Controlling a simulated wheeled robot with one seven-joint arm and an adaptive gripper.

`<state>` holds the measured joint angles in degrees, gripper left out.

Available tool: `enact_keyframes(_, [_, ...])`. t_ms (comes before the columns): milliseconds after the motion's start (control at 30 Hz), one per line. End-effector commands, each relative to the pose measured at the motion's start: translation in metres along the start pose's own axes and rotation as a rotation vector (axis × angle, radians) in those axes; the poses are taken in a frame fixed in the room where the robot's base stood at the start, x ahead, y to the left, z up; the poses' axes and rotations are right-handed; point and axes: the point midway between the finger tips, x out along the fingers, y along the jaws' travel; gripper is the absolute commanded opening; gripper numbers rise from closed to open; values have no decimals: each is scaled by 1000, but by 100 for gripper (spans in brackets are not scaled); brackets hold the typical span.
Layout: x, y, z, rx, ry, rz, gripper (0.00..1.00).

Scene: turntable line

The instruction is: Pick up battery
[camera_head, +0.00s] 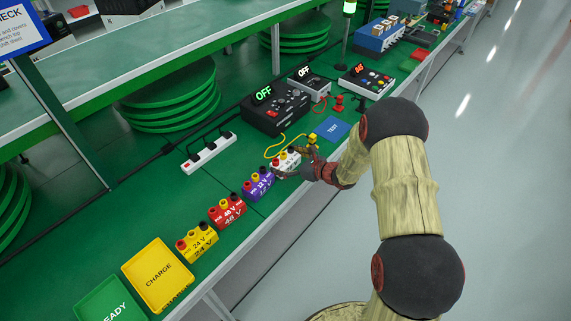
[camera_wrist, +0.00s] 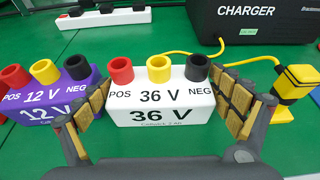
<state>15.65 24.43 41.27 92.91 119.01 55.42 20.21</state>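A white battery (camera_wrist: 159,105) marked 36 V, with red, yellow and black terminals on top, stands upright on the green bench. In the head view the white battery (camera_head: 285,160) is partly hidden by my gripper (camera_head: 297,168). In the wrist view my gripper (camera_wrist: 160,108) is open, with one padded finger on each side of the white battery. The fingers are close to its sides; I cannot tell whether they touch. A purple 12 V battery (camera_wrist: 50,98) stands just left, close to the left finger; it also shows in the head view (camera_head: 258,186).
A red 48 V battery (camera_head: 227,212) and a yellow 24 V battery (camera_head: 197,242) stand in the row. A yellow connector (camera_wrist: 297,85) with a cable is close right of my gripper. A black charger (camera_wrist: 250,25) and a power strip (camera_head: 209,152) are behind.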

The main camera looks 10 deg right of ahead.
Motion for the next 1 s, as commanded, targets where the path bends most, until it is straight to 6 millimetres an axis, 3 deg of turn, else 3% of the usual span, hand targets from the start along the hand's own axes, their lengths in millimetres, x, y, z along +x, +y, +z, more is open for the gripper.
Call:
enact_keyframes(900, [0, 0, 0, 0, 0, 0, 41])
enact_keyframes(1000, [0, -1, 2, -2, -3, -1, 39])
